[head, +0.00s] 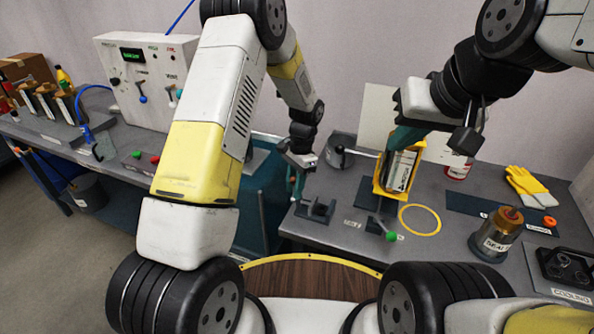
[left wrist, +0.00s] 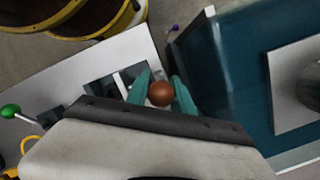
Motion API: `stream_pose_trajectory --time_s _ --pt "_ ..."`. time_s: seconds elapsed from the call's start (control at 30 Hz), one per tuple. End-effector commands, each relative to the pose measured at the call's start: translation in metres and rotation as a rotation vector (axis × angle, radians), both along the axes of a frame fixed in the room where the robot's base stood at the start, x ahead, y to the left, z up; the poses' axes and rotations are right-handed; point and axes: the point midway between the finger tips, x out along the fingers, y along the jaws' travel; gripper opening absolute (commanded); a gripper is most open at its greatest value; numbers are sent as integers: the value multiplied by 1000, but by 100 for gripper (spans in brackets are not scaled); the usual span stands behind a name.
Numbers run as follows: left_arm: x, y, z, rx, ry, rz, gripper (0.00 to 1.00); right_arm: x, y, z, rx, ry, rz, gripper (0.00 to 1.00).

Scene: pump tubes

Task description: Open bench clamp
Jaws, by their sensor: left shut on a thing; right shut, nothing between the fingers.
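A dark clamp (head: 317,211) sits on the grey bench near its left front corner. My left gripper (head: 297,186) is just above and left of it, fingers pointing down. In the left wrist view, the teal fingers of my left gripper (left wrist: 162,88) are shut around a round red-brown knob (left wrist: 160,94). Grey and dark parts of the clamp (left wrist: 103,89) show beside the fingers; the link from knob to clamp is hidden. My right gripper (head: 403,140) is shut and empty, at the top of a yellow-framed holder with a silver canister (head: 400,171).
A green-knobbed lever (head: 389,236) stands right of the clamp. A yellow ring (head: 420,219) marks the bench top. A brass-topped container (head: 495,237), yellow gloves (head: 526,182) and a red-white can (head: 458,169) are to the right. A teal cabinet side (left wrist: 245,80) is close to my left gripper.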

Motion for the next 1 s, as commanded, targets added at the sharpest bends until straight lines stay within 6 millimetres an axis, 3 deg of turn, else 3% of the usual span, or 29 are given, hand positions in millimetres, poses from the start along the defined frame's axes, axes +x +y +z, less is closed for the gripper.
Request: stream_pose_trajectory --time_s 0.13,0.17,0.27,0.63,1.0 --pt "0 1 0 0 0 1 0 0 0 0 0 0 0 0" --pt "0 1 0 0 0 1 30 0 0 0 0 0 0 0" --pt "0 1 0 1 -1 1 47 0 0 0 0 0 0 0" --pt "1 -1 5 0 -3 0 47 0 0 0 0 0 0 0" --pt "12 -8 62 -1 -5 1 47 0 0 0 0 0 0 0"
